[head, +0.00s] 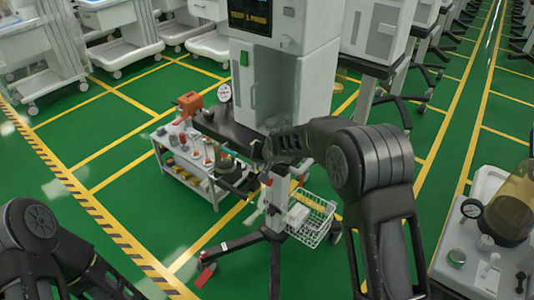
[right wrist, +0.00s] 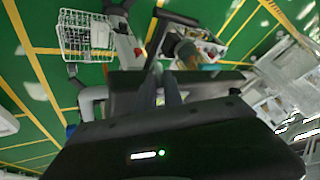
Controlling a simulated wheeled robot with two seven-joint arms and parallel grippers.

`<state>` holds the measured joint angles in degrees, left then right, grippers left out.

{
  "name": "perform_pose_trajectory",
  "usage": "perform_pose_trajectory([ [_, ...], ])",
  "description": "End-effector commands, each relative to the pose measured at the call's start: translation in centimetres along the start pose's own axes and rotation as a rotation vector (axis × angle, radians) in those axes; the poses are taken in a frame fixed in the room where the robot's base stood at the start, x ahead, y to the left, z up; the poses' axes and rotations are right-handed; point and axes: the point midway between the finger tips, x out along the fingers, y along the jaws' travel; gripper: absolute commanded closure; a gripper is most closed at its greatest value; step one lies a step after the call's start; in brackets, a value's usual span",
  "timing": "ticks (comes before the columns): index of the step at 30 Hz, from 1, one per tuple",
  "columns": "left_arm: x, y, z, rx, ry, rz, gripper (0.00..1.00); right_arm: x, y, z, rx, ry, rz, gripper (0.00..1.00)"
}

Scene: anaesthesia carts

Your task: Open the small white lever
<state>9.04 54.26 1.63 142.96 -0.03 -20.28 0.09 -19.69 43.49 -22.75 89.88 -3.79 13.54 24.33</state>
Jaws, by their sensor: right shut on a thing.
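My right gripper (head: 262,160) is beside the dark top of a wheeled stand, in front of a white cabinet (head: 305,75). In the right wrist view its dark fingers (right wrist: 160,92) are close together on a dark handle-like part (right wrist: 160,35); the exact contact is hidden. A slim pale upright handle (head: 254,100) shows on the cabinet front, above and apart from my gripper. I cannot tell whether it is the small white lever, and no other clear lever shows. My left arm is at the lower left; its gripper is out of view.
A wire basket (head: 312,222) hangs on the wheeled stand (head: 273,200). A low trolley (head: 207,187) with tools and an orange item (head: 190,103) stands to the left. More white carts (head: 118,30) line the back. Green floor with yellow lines is clear at the left.

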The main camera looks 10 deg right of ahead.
Motion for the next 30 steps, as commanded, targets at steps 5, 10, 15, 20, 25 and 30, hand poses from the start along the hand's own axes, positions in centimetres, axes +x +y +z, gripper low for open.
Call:
perform_pose_trajectory([
  [5, -2.0, 0.6, 0.3, -0.005, -0.007, -0.007, 1.0, -0.2, -0.7, -0.5, -0.032, -0.051, 0.072, 1.0],
  [10, -2.5, 0.7, 0.4, -0.007, -0.009, -0.01, 1.0, 0.1, -0.7, -0.5, -0.045, -0.078, 0.11, 1.0],
  [15, -2.6, 0.7, 0.4, -0.008, -0.01, -0.011, 1.0, 0.3, -0.7, -0.4, -0.05, -0.088, 0.122, 1.0],
  [20, -2.5, 0.7, 0.4, -0.008, -0.01, -0.011, 1.0, 0.3, -0.7, -0.4, -0.05, -0.088, 0.122, 1.0],
  [25, -2.5, 0.7, 0.4, -0.008, -0.01, -0.011, 1.0, 0.3, -0.7, -0.4, -0.05, -0.088, 0.122, 0.86],
  [30, -2.5, 0.7, 0.4, -0.008, -0.01, -0.011, 1.0, 0.3, -0.6, -0.4, -0.05, -0.088, 0.122, 0.79],
])
